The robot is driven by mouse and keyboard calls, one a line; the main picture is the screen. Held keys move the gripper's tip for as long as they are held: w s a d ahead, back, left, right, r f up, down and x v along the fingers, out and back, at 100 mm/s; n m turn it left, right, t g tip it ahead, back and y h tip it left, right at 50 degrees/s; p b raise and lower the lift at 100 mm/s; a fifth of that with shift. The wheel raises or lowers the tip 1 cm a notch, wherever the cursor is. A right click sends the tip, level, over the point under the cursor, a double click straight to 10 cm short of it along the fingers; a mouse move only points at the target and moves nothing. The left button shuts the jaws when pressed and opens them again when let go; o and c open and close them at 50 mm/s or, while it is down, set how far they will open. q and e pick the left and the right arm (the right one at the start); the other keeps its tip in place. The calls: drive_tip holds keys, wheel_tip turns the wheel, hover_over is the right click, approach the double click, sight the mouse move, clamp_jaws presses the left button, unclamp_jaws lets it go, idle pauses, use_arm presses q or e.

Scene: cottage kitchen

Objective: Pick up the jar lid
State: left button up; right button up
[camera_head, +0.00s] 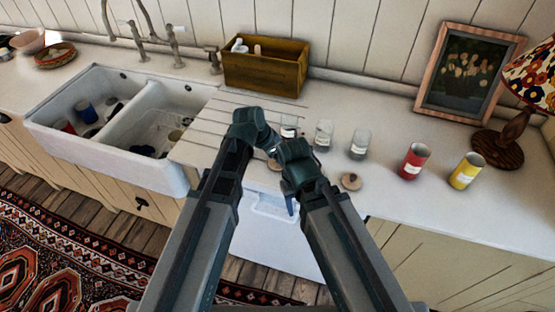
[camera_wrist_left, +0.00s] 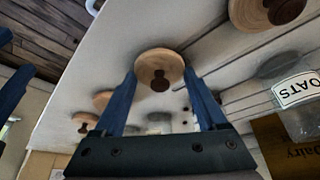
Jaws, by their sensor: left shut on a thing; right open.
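A round wooden jar lid (camera_wrist_left: 159,64) with a dark knob is between the blue fingertips of my left gripper (camera_wrist_left: 160,78) in the left wrist view. The fingers press on opposite sides of its rim. I cannot tell whether it is clear of the counter. In the head view my left gripper is mostly hidden behind its own wrist. My right gripper (camera_head: 290,205) is open and empty, in front of the counter's front edge, with blue fingers partly hidden by its wrist. Another lid (camera_head: 351,182) lies near the counter's front edge.
Glass jars (camera_head: 324,135) stand in a row behind the grippers; one is labelled OATS (camera_wrist_left: 296,92). A red can (camera_head: 414,161) and yellow can (camera_head: 466,171) stand right. A wooden box (camera_head: 265,70) is behind, a double sink (camera_head: 160,110) left.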

use_arm(q)
wheel_tip(320, 180, up, 10)
drive_tip(key=p, duration=1)
use_arm(e)
wheel_tip(320, 180, up, 10)
use_arm(q)
drive_tip(key=shift+r, duration=0.1)
use_arm(e)
drive_tip(key=shift+r, duration=0.1)
